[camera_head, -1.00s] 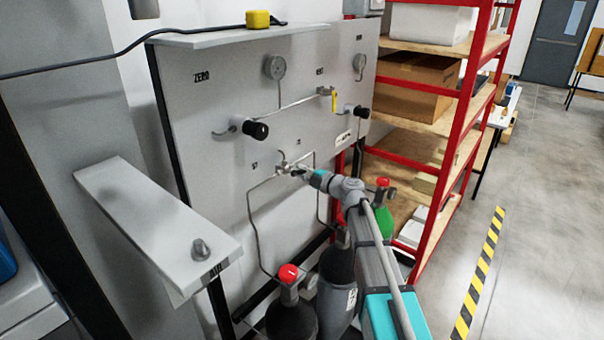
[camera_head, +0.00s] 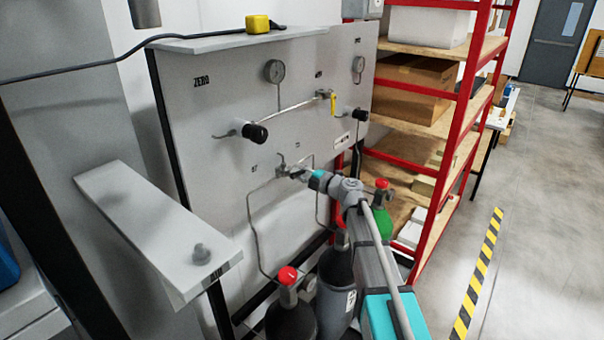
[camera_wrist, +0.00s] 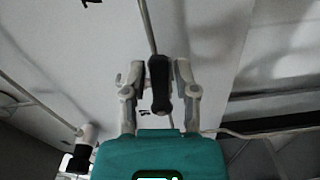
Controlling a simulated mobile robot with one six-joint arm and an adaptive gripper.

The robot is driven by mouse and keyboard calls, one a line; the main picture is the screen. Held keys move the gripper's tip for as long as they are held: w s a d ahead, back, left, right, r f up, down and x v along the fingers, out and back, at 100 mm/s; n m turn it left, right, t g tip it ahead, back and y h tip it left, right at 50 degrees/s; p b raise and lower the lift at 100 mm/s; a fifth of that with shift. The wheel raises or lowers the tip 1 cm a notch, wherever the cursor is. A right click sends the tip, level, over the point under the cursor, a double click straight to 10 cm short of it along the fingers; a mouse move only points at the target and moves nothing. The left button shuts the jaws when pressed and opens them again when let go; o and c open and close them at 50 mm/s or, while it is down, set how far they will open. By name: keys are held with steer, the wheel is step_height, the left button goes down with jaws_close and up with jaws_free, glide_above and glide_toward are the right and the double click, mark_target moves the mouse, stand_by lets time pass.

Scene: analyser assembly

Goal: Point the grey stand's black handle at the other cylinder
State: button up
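The grey stand is an upright panel (camera_head: 215,115) with gauges, pipes and valves. In the wrist view its black handle (camera_wrist: 159,85) hangs between the two fingers of my gripper (camera_wrist: 160,92). The fingers stand apart, one on each side, with what look like narrow gaps. In the head view my gripper (camera_head: 290,172) is at the low middle of the panel and mostly covers the handle, so its direction there is unclear. Below stand a dark cylinder with a red cap (camera_head: 290,318), a grey cylinder (camera_head: 338,268) and a green cylinder (camera_head: 383,222).
Black knobs (camera_head: 255,133) and a yellow lever (camera_head: 333,105) project from the panel above my gripper. A grey ledge (camera_head: 150,215) juts out at left. A red shelf rack (camera_head: 455,130) with boxes stands right of the panel. The floor at far right is open.

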steer(key=shift+o, duration=0.4)
steer(key=shift+d, duration=0.1)
steer(key=v, duration=1.2)
stand_by(0.4)
